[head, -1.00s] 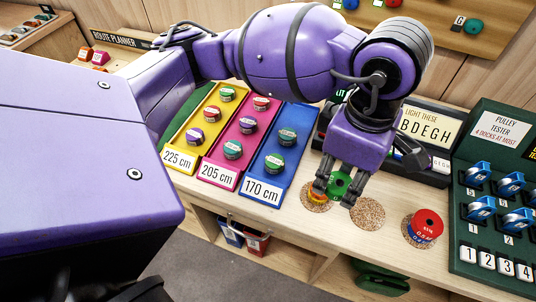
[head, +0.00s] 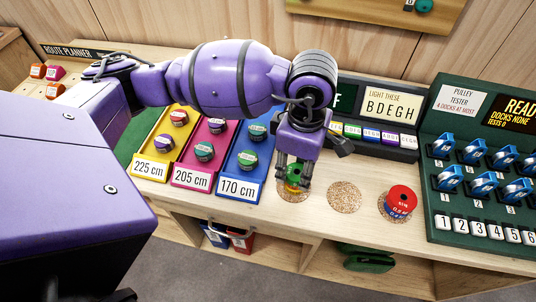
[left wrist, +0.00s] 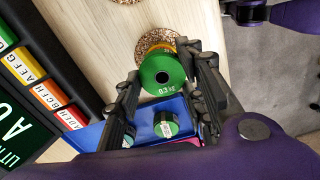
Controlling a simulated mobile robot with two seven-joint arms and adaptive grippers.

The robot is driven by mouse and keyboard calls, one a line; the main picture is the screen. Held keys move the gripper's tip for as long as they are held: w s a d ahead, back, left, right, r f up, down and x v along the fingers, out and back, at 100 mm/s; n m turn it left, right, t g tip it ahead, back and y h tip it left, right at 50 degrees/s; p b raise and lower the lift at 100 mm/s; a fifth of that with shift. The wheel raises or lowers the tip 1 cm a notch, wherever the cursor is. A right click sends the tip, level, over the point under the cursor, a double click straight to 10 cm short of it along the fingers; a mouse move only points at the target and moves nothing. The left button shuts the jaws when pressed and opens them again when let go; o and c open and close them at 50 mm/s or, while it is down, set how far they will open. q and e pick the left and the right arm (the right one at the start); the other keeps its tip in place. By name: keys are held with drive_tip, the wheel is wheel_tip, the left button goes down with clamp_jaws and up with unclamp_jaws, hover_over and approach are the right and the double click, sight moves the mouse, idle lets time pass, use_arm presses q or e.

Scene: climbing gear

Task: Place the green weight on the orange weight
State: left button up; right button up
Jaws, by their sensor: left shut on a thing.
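My left gripper (head: 294,182) is shut on the green weight (head: 294,173), a disc marked 0.3 kg with a dark centre hole. In the left wrist view the green weight (left wrist: 162,75) sits between both fingers (left wrist: 160,88). The orange weight (head: 291,188) is on the left cork pad (head: 285,195), directly below the green one and mostly hidden by it and the fingers. I cannot tell whether the two weights touch. A black and purple part of my other arm (left wrist: 250,12) shows at the wrist view's top right; its jaw state is unclear.
The middle cork pad (head: 344,197) is empty. A red weight (head: 402,197) sits on a blue one on the right pad. The blue 170 cm tray (head: 240,188) is close on the left. The lettered light box (head: 385,115) stands behind, the pulley tester (head: 480,190) at right.

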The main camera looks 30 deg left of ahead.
sight(297, 170)
use_arm(q)
drive_tip(key=o, duration=1)
drive_tip(key=shift+f, duration=0.15)
drive_tip(key=shift+c, duration=0.2)
drive_tip(key=o, duration=0.5)
drive_tip(key=shift+c, duration=0.2)
wheel_tip(297, 170, up, 12)
drive_tip(key=shift+r, duration=0.25)
